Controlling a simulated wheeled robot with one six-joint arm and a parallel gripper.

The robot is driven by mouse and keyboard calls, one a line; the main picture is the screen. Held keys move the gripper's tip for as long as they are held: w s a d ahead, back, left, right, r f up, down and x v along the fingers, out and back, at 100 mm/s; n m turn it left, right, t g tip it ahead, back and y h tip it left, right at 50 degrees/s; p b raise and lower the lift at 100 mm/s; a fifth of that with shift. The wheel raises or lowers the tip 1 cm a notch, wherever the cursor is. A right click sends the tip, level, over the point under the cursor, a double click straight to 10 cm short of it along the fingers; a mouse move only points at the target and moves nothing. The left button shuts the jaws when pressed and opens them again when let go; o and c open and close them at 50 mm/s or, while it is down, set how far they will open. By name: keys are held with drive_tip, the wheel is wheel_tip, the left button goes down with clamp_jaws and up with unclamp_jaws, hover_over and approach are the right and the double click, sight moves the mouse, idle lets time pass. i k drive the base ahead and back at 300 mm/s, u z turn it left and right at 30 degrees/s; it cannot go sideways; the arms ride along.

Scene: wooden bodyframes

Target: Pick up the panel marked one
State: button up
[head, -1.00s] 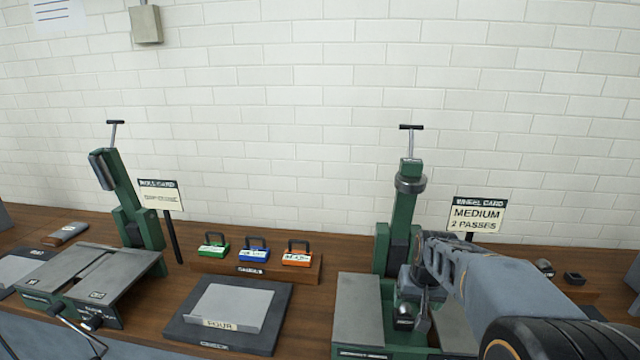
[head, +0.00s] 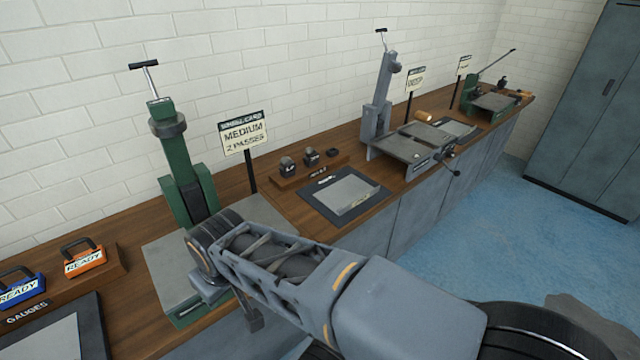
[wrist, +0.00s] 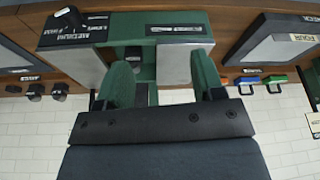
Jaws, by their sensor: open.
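I cannot read a panel marked one in any view. A grey panel (head: 350,196) lies on a dark mat right of the green press in the head view; its label is too small to read. Another grey panel (head: 48,342) is cut off at the lower left. The wrist view, upside down, shows a panel labelled FOUR (wrist: 286,46) at the right. My gripper (wrist: 164,62) is open and empty, over the green press. In the head view my arm's end hangs by the press bed, and its fingers are mostly hidden.
The green press (head: 180,165) has a card reading MEDIUM, 2 PASSES (head: 243,134). Blue and orange gauges (head: 84,260) stand at the left. A grey machine (head: 412,142) is further along the bench. Blue floor (head: 445,235) is open before the bench.

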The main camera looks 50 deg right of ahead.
sight(341, 197)
drive_tip(key=z, duration=1.85)
drive_tip(key=k, duration=1.25)
drive_tip(key=z, duration=0.65)
drive_tip(key=i, duration=1.45)
drive_tip(key=u, duration=1)
drive_tip(key=i, duration=0.35)
drive_tip(key=u, duration=0.3)
